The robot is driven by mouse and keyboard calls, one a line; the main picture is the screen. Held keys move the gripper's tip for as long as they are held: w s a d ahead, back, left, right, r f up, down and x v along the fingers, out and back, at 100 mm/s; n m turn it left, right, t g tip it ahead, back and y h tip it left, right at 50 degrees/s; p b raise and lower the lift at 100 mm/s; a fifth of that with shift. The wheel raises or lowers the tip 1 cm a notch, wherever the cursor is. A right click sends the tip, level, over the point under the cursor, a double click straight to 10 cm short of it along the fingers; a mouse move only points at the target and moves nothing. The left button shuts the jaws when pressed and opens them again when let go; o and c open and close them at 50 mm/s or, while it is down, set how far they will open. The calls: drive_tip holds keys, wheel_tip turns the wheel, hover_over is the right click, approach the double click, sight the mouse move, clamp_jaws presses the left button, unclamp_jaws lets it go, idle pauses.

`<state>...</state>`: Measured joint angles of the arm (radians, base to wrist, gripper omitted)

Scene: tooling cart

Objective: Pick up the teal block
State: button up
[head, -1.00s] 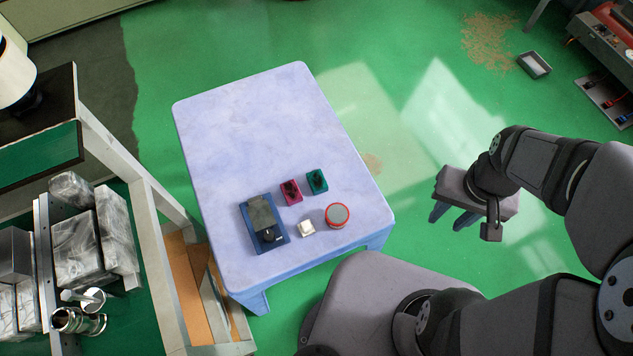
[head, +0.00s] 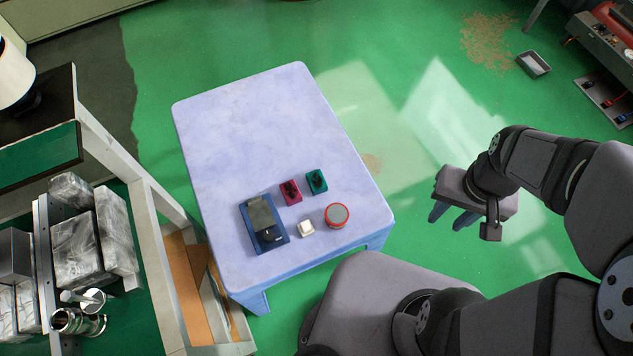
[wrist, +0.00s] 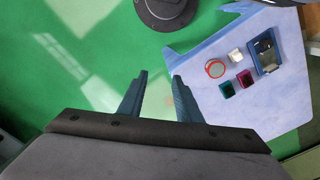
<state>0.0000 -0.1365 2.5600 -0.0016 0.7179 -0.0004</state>
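The teal block (head: 317,181) sits on the light blue table (head: 250,115), toward its near right side, with a dark shape on its top. It also shows in the wrist view (wrist: 227,90), beyond my fingers and to the right. My gripper (head: 455,219) hangs over the green floor to the right of the table, well apart from the block. In the wrist view its two fingers (wrist: 157,97) stand apart with nothing between them.
Near the teal block are a magenta block (head: 290,192), a round red-rimmed object (head: 337,215), a small white block (head: 307,229) and a blue device (head: 264,223). The table's far part is bare. A shelf cart (head: 150,215) stands left of the table.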

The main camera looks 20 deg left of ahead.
idle(0.3)
drive_tip(key=o, duration=1.2)
